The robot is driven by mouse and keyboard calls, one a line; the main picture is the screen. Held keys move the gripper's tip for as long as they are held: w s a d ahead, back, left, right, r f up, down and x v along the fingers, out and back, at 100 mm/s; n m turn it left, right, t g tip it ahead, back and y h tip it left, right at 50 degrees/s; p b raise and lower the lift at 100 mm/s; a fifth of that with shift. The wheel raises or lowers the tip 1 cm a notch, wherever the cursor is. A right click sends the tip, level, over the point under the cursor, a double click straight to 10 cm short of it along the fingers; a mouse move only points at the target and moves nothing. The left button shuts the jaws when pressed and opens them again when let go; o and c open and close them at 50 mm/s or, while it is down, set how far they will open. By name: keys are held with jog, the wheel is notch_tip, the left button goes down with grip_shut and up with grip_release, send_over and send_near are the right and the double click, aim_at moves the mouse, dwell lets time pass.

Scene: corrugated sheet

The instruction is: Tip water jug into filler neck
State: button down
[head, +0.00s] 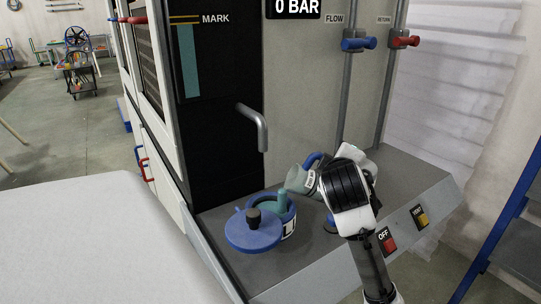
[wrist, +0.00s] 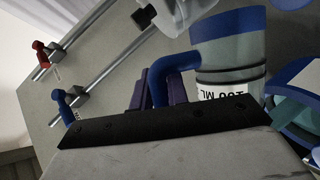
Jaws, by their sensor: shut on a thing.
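The grey-green water jug (head: 298,178) is tilted over on its side in the head view, its mouth facing left and down. In the wrist view, the jug (wrist: 225,60) shows its blue band and an upside-down "ML" label. My gripper (wrist: 158,90) is shut on the jug's blue handle (wrist: 176,66). The blue-rimmed filler neck (head: 290,212) is just below and left of the jug's mouth. A teal stream (head: 282,203) runs between mouth and neck. The neck's blue cap (head: 252,232) sits at its front left. My wrist hides part of the jug.
The neck stands on a grey console ledge (head: 230,268) with OFF (head: 387,241) and another button at its front. Behind are a cabinet with a MARK level strip (head: 188,62), a bent grey handle (head: 254,125), and blue (head: 358,43) and red (head: 404,40) pipe valves.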

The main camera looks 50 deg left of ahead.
jog(key=shift+s+a+r+n, duration=0.1)
jog(key=shift+s+r+n, duration=0.1)
jog(key=shift+n, duration=0.1)
dwell(0.9)
jog(key=m+p, duration=0.1)
jog(key=w+m+g+p, duration=0.1)
jog(key=p, duration=0.1)
jog(key=shift+d+f, duration=0.15)
jog(key=shift+d, duration=0.2)
jog(key=shift+f, duration=0.3)
jog(key=m+g+p, duration=0.1)
jog(key=w+m+y+p, duration=0.1)
jog(key=p, duration=0.1)
jog(key=shift+w+d+f+g, duration=0.15)
jog(key=shift+d+f+g, duration=0.2)
jog(key=shift+d+g, duration=0.05)
jog(key=shift+w+d+f+m+g+y+p, duration=0.25)
jog(key=shift+w+f+m+g+y+p, duration=0.2)
jog(key=shift+f+m, duration=0.3)
jog(key=shift+w+d+f+m+g+y+p, duration=0.35)
jog(key=shift+f+m+g+y+p, duration=0.1)
jog(key=shift+f+m, duration=0.3)
jog(key=shift+w+d+f+m+g+y+p, duration=0.2)
jog(key=shift+w+f+m+g+y+p, duration=0.35)
jog(key=shift+m, duration=0.25)
jog(key=shift+s, duration=0.1)
